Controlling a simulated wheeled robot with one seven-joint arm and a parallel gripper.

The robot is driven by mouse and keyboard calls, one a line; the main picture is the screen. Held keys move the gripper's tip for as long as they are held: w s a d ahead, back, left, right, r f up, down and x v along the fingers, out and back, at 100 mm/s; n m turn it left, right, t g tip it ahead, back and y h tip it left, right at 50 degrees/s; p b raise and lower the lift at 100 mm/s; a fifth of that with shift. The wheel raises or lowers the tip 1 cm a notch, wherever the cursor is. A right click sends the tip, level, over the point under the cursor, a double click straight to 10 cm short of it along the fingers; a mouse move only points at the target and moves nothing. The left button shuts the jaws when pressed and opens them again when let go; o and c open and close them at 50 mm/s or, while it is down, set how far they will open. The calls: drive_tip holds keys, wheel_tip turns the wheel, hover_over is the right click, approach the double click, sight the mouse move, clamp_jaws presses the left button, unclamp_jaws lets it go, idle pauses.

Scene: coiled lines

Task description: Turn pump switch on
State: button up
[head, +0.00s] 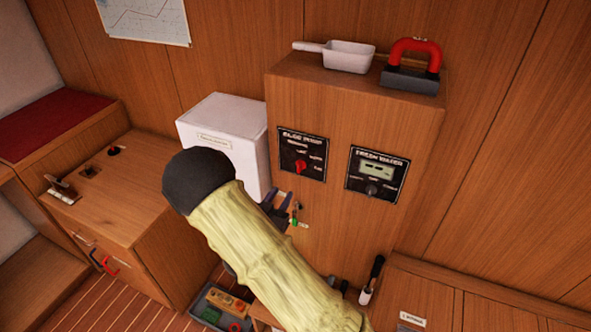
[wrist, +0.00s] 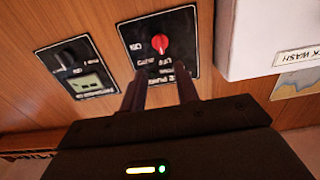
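The pump switch is a red rotary knob (head: 300,167) on a black panel (head: 289,148) whose lettering looks like "BILGE PUMP". The panel is on the front of a wooden cabinet. The wrist view shows the red knob (wrist: 160,44) on the same panel (wrist: 183,22), turned nearly upside down. My gripper (wrist: 160,82) is open and empty, its two dark fingers apart. The fingertips overlap the panel's edge near the knob in the picture and are not around the knob. In the head view my arm hides part of the area below the panel. The knob's exact setting is too small to read.
A "fresh water" panel (head: 376,175) with a display and dark knob sits right of the pump panel. A white box (head: 226,137) stands to the left. A white scoop (head: 348,56) and red-handled tool (head: 414,62) lie on the cabinet (head: 330,88). A toolbox (head: 222,306) is below.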

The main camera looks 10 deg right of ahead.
sight(298, 169)
drive_tip(key=p+x, duration=0.3)
drive_tip(key=x, duration=0.8)
drive_tip(key=shift+w+d, duration=0.2)
drive_tip(key=shift+a, duration=0.15)
clamp_jaws()
drive_tip(key=shift+a, duration=0.1)
